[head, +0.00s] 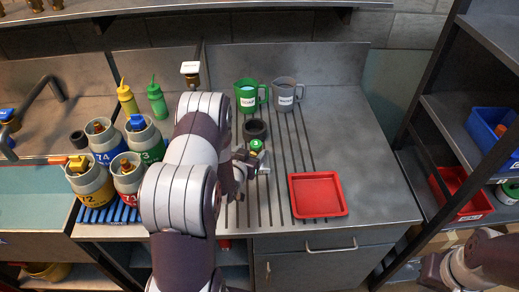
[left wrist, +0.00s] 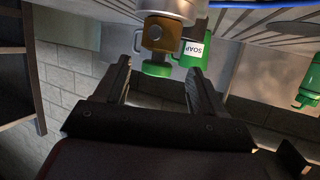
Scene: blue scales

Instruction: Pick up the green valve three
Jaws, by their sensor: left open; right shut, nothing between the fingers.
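The green valve (head: 257,145) is on the counter right of my left arm, in front of a dark round ring. In the left wrist view, which is upside down, its green knob (left wrist: 157,69) with a brass body joins a pale rounded part at the top edge. My left gripper (head: 250,163) is right at the valve in the head view, partly covering what is below it. In the left wrist view the fingers (left wrist: 158,82) are open, with the green knob in line between their tips; contact cannot be told. My right gripper is outside the head view.
Several canisters (head: 92,186) with coloured labels stand on a blue rack at left. A green SOAP mug (head: 246,98) and grey mug (head: 286,95) stand behind; the dark ring (head: 255,129) is close to the valve. A red tray (head: 333,211) lies right. The counter's right side is clear.

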